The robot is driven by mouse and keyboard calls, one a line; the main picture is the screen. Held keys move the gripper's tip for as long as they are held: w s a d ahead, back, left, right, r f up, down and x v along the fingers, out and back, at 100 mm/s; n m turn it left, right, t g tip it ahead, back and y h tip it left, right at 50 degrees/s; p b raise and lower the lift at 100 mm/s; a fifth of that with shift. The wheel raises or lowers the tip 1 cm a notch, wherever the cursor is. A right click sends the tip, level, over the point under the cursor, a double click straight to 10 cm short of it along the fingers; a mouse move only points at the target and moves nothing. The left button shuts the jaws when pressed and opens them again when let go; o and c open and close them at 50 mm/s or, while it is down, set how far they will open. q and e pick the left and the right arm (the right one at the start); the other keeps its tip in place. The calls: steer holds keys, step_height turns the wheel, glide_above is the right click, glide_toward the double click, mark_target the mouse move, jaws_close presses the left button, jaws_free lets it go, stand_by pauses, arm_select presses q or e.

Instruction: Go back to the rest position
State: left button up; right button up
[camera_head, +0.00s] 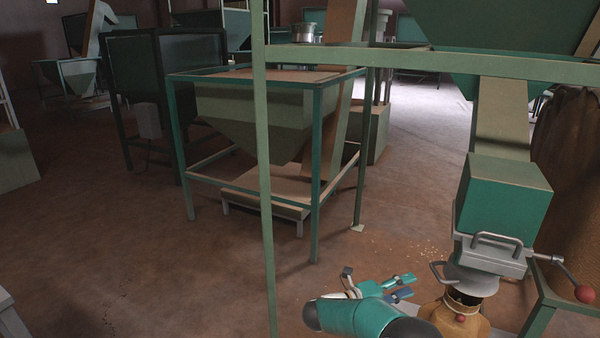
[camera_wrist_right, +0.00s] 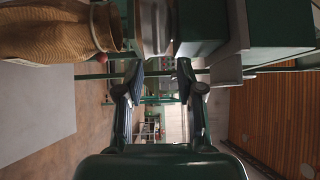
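My right gripper (camera_head: 402,287) is low in the head view, left of a hopper's outlet, with its fingers pointing right. In the right wrist view its two fingers (camera_wrist_right: 160,78) stand apart with nothing between them, so it is open and empty. A tan sack (camera_head: 462,318) hangs under the outlet with a small red ball at its neck. The sack also shows at the upper left of the wrist view (camera_wrist_right: 55,32). The fingers look apart from the sack in the head view. My left gripper is not in view.
The green outlet box (camera_head: 505,200) has metal handles and a lever with a red knob (camera_head: 585,293). A green frame post (camera_head: 265,170) and crossbar (camera_head: 440,62) stand in front of me. Another hopper (camera_head: 262,110) stands behind. The brown floor (camera_head: 130,265) at left is largely clear.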

steer(key=s+d+n+t+y+p, duration=0.2)
steer(key=d+n+t+p, duration=0.2)
steer(key=d+n+p, duration=0.25)
steer(key=s+a+f+n+t+y+p, duration=0.2)
steer(key=s+a+f+n+y+p, duration=0.15)
steer(key=a+f+n+y, duration=0.5)
steer(key=s+a+f+n+g+y, duration=0.3)
steer(key=s+a+n, duration=0.2)
steer(key=s, duration=0.4)
steer(key=s+a+f+n+g+y, duration=0.3)
steer(key=s+a+n, duration=0.3)
steer(key=s, duration=0.3)
steer(key=s+a+f+n+g+y, duration=0.3)
steer(key=s+a+n+y, duration=0.2)
steer(key=s, duration=0.4)
steer(key=shift+s+a+b, duration=0.25)
steer(key=shift+s+b, duration=0.05)
steer(key=shift+y, duration=0.25)
